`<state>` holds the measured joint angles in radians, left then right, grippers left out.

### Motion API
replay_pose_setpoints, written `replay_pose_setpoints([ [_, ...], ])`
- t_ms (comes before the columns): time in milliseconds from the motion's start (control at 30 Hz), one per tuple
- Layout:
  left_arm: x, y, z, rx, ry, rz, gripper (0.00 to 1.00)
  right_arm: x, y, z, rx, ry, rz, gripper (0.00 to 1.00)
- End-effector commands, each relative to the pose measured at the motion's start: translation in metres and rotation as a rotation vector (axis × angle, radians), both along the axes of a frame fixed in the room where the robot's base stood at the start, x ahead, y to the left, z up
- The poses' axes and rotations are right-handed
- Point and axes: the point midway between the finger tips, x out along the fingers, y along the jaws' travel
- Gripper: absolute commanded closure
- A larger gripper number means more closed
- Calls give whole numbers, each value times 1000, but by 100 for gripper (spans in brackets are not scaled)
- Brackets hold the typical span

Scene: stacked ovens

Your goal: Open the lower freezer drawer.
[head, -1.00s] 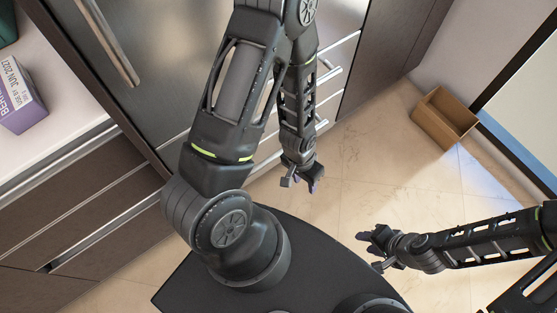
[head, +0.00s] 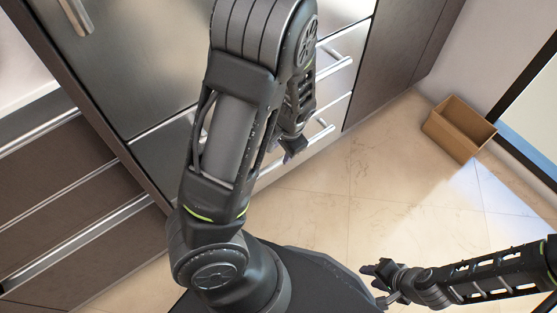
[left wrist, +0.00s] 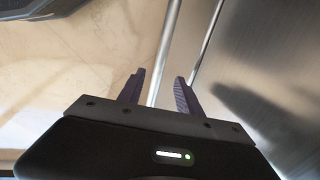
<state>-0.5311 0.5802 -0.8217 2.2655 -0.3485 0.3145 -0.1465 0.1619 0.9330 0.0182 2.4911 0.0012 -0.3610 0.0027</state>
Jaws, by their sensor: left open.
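The lower freezer drawer (head: 338,113) is a steel front low on the appliance and looks shut. Its bar handle (head: 324,132) shows just right of my left gripper (head: 293,149). My left gripper is open, and my arm hides part of the drawer. In the left wrist view, a bright metal bar (left wrist: 166,50) runs between the two fingers (left wrist: 158,84) as seen; whether it lies between them in depth I cannot tell. My right gripper (head: 377,282) is low over the floor, away from the drawer; its jaw opening is unclear.
The upper drawer's handle (head: 336,64) sticks out above the lower one. A large steel door (head: 120,60) is at upper left, with dark cabinet drawers (head: 60,170) beside it. An open cardboard box (head: 460,128) stands on the floor at right. The tiled floor (head: 390,170) is clear.

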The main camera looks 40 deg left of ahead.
Motion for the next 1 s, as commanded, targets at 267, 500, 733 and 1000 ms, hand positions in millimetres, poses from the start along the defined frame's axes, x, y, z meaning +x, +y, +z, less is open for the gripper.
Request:
replay_pose_setpoints([
  [267, 1, 6, -36, 1, 3, 2, 59, 4, -4, -20, -6, -7, -10, 64],
  [500, 3, 12, -69, 0, 2, 0, 59, 8, -8, -35, -13, -13, -20, 64],
  [733, 4, 14, -76, -1, 0, -1, 59, 9, -9, -37, -14, -16, -23, 64],
  [1000, 4, 14, -75, -1, -1, 0, 67, 9, -9, -36, -14, -15, -22, 64],
])
